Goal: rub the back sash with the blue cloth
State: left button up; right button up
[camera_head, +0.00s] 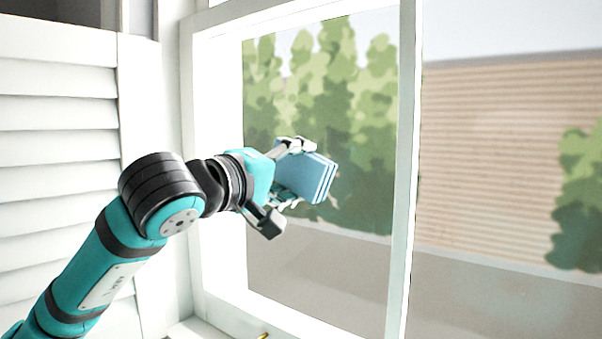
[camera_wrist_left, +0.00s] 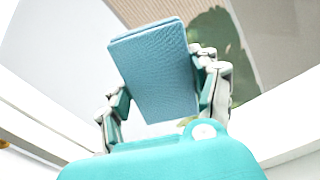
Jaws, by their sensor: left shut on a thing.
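A folded blue cloth (camera_head: 312,177) is held in my left gripper (camera_head: 293,168), in front of the window pane. The gripper's fingers are shut on the cloth from both sides. In the left wrist view the cloth (camera_wrist_left: 158,75) sticks out flat between the two fingers. The window has a white-framed sash (camera_head: 219,170) on the left with a glass pane, and a white upright (camera_head: 404,170) to its right. I cannot tell whether the cloth touches the glass, or which sash is the back one. My right gripper does not show.
A white louvred shutter (camera_head: 60,150) stands left of the window. A small brass-coloured piece (camera_head: 264,336) shows at the bottom of the frame. Trees and a beige slatted wall (camera_head: 490,150) show through the glass.

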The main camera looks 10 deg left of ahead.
aim_at(278, 182)
pick_arm(q)
jog(key=shift+w+a, duration=0.3)
jog(key=shift+a, duration=0.35)
jog(key=shift+w+a, duration=0.25)
jog(key=shift+a, duration=0.4)
jog(key=shift+w+a, duration=1.6)
jog(key=shift+a, duration=2.2)
jog(key=shift+s+d, duration=0.3)
jog(key=shift+d, duration=0.35)
jog(key=shift+s+d, duration=0.25)
jog(key=shift+d, duration=0.35)
jog(key=shift+s+d, duration=0.3)
jog(key=shift+d, duration=0.35)
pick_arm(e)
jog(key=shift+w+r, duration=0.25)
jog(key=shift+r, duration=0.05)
pick_arm(q)
jog(key=shift+s+d+b, duration=0.25)
jog(key=shift+s+d, duration=0.05)
jog(key=shift+d, duration=0.35)
jog(key=shift+s+d+b, duration=0.25)
jog(key=shift+d, duration=0.4)
jog(key=shift+s+d, duration=0.15)
jog(key=shift+d, duration=0.25)
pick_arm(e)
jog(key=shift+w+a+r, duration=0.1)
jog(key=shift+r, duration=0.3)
